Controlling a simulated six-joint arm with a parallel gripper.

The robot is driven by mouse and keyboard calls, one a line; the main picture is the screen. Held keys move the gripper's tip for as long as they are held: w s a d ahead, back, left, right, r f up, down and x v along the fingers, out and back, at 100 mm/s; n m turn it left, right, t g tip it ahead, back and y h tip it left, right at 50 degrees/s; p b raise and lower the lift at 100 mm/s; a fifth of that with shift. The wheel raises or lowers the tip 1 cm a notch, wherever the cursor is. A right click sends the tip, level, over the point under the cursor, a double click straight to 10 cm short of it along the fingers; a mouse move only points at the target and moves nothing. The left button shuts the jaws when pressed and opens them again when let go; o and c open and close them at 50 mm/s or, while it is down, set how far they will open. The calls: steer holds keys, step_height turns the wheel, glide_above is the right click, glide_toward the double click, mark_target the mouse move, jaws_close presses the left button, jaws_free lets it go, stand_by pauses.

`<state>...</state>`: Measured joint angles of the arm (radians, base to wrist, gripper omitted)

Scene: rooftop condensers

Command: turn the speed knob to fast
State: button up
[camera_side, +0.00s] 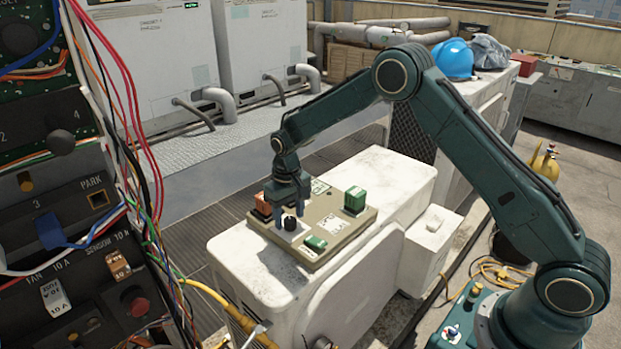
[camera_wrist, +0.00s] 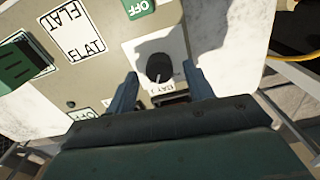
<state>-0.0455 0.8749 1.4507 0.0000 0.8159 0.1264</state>
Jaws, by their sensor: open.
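The black round knob (camera_wrist: 159,67) sits on a white plate on a beige control board (camera_wrist: 106,25). A pale pointer mark on the knob points toward the bottom of the wrist view. Lettering below the knob is partly hidden and I cannot read it fully. My gripper (camera_wrist: 158,84) is open, with one finger on each side of the knob's plate, apart from the knob. In the side view my gripper (camera_side: 290,203) points down just above the knob (camera_side: 290,223). The board (camera_side: 367,214) lies on a white condenser unit.
A green block (camera_side: 355,199), a green switch (camera_side: 316,243) and an orange block (camera_side: 262,204) stand on the board around the knob. A wired panel (camera_side: 70,200) fills the left. A blue helmet (camera_side: 454,58) rests behind my arm. The white unit's top (camera_side: 385,175) is clear behind the board.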

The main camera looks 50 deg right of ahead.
mark_target(290, 220)
step_height(290, 220, up, 13)
stand_by(0.5)
stand_by(0.3)
steer(key=s+d+r+t, duration=0.2)
steer(key=s+r+t, duration=0.1)
steer(key=s+r, duration=1.3)
steer(key=s+f+n+t, duration=0.1)
steer(key=s+f+t, duration=0.1)
steer(key=s, duration=1.9)
steer(key=shift+d+f+t, duration=0.25)
steer(key=shift+t, duration=0.05)
